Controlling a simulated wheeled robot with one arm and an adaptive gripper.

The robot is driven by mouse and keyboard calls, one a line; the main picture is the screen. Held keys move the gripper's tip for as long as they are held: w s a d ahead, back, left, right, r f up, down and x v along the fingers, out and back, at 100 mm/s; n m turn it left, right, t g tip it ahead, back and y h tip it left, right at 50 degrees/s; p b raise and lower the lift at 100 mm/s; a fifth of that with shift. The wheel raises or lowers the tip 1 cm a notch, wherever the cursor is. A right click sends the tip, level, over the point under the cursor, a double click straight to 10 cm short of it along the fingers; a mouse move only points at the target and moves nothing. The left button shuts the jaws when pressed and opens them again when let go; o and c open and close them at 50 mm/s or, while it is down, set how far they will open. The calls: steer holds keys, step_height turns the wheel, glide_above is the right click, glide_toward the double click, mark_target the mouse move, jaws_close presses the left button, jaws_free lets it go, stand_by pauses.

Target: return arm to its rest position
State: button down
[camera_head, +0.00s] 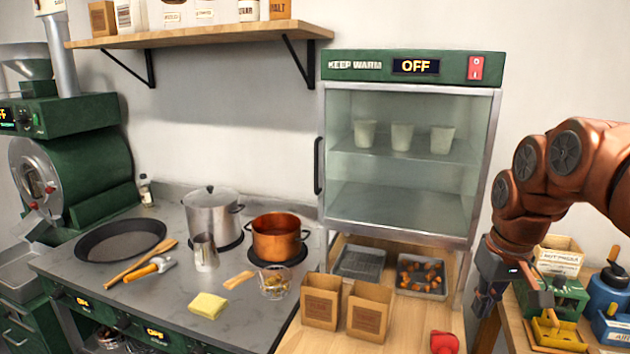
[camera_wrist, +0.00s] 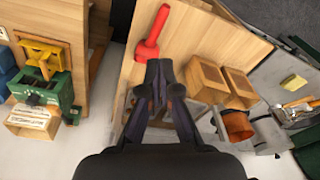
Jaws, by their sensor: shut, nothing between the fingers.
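My gripper (camera_head: 485,304) hangs at the right in the head view, pointing down, with my reddish-brown arm coming in from the right edge. It is beside the right side of the warming cabinet (camera_head: 412,140). In the wrist view my gripper (camera_wrist: 163,72) shows its dark fingers drawn together with nothing between them. Beyond the fingertips lies a red object (camera_wrist: 150,42) on the wooden counter (camera_wrist: 197,30). The red object also shows at the bottom of the head view (camera_head: 443,342).
Two open paper bags (camera_head: 321,303) stand on the wooden counter, in front of a tray of chestnuts (camera_head: 438,289). A copper pot (camera_head: 277,245) and a steel pot (camera_head: 211,206) are on the stove. A green machine (camera_head: 561,297) and blue item (camera_head: 609,291) stand close right of my gripper.

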steer(key=s+a+f+g, duration=0.1)
steer(key=s+a+f, duration=0.2)
steer(key=s, duration=0.5)
steer(key=s+a+f+g, duration=0.1)
steer(key=s+a+f, duration=0.3)
steer(key=s, duration=0.4)
steer(key=s+a+f+g, duration=0.1)
steer(key=s+a+f, duration=0.2)
steer(key=s, duration=0.6)
step_height(320, 180, down, 2)
steer(key=shift+a+f+m+h, duration=0.2)
steer(key=shift+a+m+h, duration=0.1)
steer(key=shift+a+m, duration=0.1)
